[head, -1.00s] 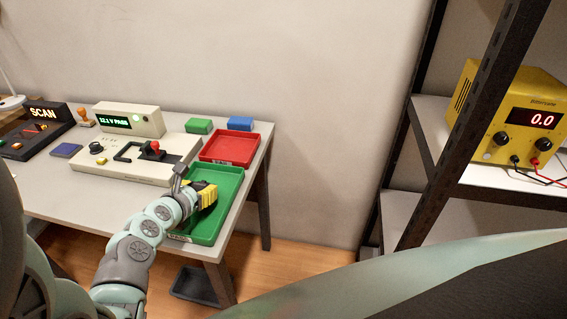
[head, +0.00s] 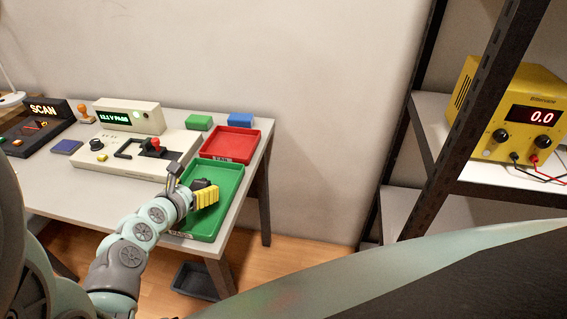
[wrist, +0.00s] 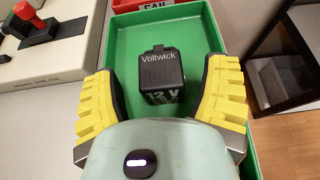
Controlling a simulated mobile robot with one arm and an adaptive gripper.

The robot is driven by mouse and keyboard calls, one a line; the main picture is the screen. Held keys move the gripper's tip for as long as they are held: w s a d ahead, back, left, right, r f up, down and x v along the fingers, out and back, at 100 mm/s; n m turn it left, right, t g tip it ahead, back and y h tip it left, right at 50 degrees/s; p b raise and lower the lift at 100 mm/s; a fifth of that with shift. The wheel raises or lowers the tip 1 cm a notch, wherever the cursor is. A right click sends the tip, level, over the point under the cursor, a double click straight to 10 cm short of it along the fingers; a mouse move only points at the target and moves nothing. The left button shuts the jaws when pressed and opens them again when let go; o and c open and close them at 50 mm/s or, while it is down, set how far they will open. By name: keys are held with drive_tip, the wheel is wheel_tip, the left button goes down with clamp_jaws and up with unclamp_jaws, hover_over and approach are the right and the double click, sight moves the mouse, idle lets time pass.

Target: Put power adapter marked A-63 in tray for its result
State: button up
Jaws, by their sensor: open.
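In the head view my gripper (head: 204,196) is over the green tray (head: 228,208), and the dark adapter (head: 200,184) shows partly behind the fingers. The red tray (head: 230,146) lies just behind the green one and looks empty.
The tester (head: 130,160) with its red-knobbed lever (head: 155,144) stands left of the trays. Green (head: 199,122) and blue (head: 240,120) blocks lie behind the red tray. A scanner (head: 38,125) is at far left. A shelf with a yellow power supply (head: 510,115) stands right.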

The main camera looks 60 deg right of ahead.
drive_tip(key=v, duration=0.8)
drive_tip(key=shift+a+r, duration=0.1)
drive_tip(key=shift+a, duration=0.35)
drive_tip(key=shift+s+a+r, duration=0.25)
drive_tip(key=shift+s+a, duration=0.1)
drive_tip(key=shift+a, duration=0.05)
